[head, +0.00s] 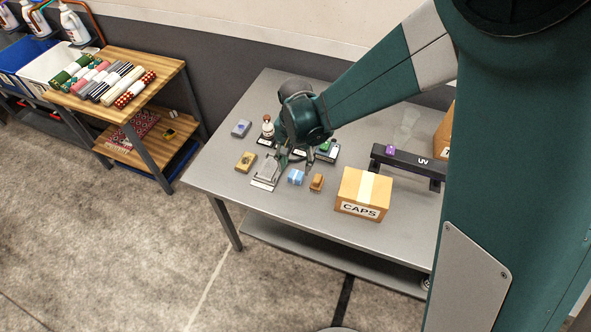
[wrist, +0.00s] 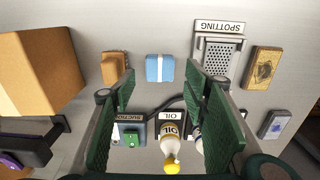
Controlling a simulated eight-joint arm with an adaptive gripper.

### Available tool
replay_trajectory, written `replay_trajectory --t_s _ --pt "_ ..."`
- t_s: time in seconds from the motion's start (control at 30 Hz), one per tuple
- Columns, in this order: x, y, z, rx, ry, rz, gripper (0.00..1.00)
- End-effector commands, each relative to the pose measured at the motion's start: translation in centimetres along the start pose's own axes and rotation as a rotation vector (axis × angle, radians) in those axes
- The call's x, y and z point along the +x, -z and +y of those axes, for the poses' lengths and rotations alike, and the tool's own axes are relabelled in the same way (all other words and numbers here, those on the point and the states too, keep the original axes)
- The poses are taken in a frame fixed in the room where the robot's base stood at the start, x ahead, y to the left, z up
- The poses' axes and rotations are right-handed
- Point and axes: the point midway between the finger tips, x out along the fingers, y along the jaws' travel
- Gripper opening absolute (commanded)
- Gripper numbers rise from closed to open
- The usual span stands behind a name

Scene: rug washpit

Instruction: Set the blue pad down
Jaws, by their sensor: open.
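The blue pad (head: 296,177) is a small light-blue block with a paler band. It lies flat on the grey metal table (head: 215,165). In the wrist view the blue pad (wrist: 160,69) shows whole, just beyond the fingertips and centred between them. My gripper (head: 297,161) is over the table on the pad's far side. In the wrist view my gripper (wrist: 160,90) has its green fingers wide apart with nothing between the tips. The fingers do not appear to touch the pad.
A brown block (head: 316,182) and the CAPS box (head: 365,195) stand right of the pad. The grey SPOTTING holder (wrist: 218,62), a yellow block (head: 245,162) and a blue-grey block (head: 241,128) are left in the head view. An oil bottle (wrist: 170,145) stands behind. A black stand (head: 410,161) is farther right.

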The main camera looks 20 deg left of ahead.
Motion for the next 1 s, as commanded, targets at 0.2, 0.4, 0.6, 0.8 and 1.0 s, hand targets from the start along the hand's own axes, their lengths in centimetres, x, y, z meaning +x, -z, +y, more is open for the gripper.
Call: replay_trajectory --t_s 0.2,0.4,0.6,0.8,1.0 --pt "-3.1 0.0 0.0 0.0 0.0 0.0 0.45" --pt "-5.2 0.0 0.0 0.0 0.0 0.0 0.45" --pt "-6.2 0.0 0.0 0.0 0.0 0.0 0.45" --pt "-6.3 0.0 0.0 0.0 0.0 0.0 0.45" --pt "-6.3 0.0 0.0 0.0 0.0 0.0 0.45"
